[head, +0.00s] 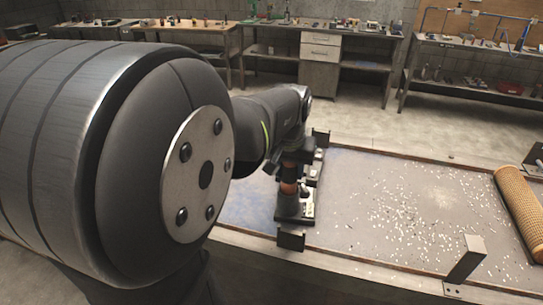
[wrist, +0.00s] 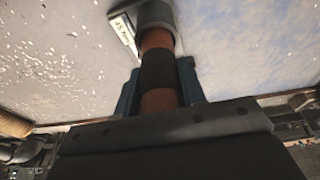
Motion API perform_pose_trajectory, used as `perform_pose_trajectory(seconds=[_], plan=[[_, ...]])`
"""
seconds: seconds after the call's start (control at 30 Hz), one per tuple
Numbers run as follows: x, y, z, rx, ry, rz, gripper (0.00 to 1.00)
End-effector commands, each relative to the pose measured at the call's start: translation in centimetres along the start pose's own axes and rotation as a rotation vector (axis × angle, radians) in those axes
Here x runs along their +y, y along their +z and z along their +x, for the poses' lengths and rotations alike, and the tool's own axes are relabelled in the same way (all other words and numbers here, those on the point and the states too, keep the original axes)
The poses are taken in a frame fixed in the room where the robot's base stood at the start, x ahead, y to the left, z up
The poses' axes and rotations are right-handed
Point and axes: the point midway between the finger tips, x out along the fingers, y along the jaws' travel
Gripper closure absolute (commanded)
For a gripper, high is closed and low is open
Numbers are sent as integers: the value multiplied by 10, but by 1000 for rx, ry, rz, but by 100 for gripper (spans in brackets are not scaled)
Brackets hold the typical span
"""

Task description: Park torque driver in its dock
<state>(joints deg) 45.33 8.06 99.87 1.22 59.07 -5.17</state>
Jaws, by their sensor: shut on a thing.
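The torque driver (wrist: 156,70) is an orange and black cylinder in the middle of the wrist view. My gripper (wrist: 161,85) is shut on it, with a blue-grey finger on each side. In the head view the driver (head: 289,188) stands roughly upright below my gripper (head: 290,165). Its lower end meets a dark round cup, which I take for the dock (head: 290,207), on a pale plate. The cup also shows in the wrist view (wrist: 156,14), beside a white label with small print. How deep the driver sits in the cup is hidden.
A tan mesh tube (head: 518,212) lies at the right of the worktable (head: 400,205). White chips are scattered over the middle. Dark upright brackets stand at the front edge (head: 466,259), near the dock (head: 291,240) and behind it (head: 320,138). Workbenches line the back wall.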

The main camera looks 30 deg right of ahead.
Motion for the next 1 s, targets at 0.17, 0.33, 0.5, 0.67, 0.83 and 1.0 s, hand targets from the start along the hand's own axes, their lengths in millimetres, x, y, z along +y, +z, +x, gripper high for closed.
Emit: perform_pose_trajectory(seconds=[0.17,0.33,0.5,0.67,0.83,1.0], plan=[[0,0,2,1,0,0,90],[0,0,2,1,0,0,49],[0,0,2,1,0,0,37],[0,1,3,-2,0,0,37],[0,0,-9,2,0,0,37],[0,-1,-44,6,1,0,37]])
